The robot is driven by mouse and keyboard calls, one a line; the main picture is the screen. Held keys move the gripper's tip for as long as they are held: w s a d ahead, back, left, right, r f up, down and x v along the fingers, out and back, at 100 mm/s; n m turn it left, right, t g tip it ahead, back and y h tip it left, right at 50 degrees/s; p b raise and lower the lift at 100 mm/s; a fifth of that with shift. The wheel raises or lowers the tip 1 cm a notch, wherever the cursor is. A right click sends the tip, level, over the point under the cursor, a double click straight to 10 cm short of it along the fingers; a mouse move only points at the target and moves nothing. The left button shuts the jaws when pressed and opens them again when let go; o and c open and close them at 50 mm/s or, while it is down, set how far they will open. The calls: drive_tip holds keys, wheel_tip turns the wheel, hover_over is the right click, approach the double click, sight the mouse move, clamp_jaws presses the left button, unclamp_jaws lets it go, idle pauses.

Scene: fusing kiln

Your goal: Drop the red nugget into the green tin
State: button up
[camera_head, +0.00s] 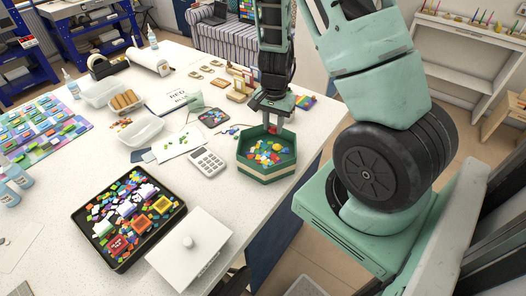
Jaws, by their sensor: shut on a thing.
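My gripper (271,125) points down over a green six-sided container (262,178) near the table's right edge. Its jaws are shut on a small red piece (273,130), which looks like the red nugget. The held piece shows just below the fingertips, above the loose pieces. The container holds several red, yellow, blue and white nuggets. It is the only large green vessel I see; I cannot tell whether it is the green tin.
A black tray (157,247) of coloured bits and small red, orange and white tins lies at front left. A white lidded box (189,259) stands beside it. A calculator (207,160) lies left of the green container. Clear plastic tubs (141,131) stand farther left.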

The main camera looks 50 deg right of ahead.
drive_tip(key=shift+f+b, duration=2.2)
drive_tip(key=shift+f, duration=0.55)
drive_tip(key=shift+r, duration=0.1)
drive_tip(key=o, duration=1)
wheel_tip(320, 180, up, 17)
drive_tip(key=shift+r+p, duration=0.2)
drive_tip(key=shift+p, duration=0.55)
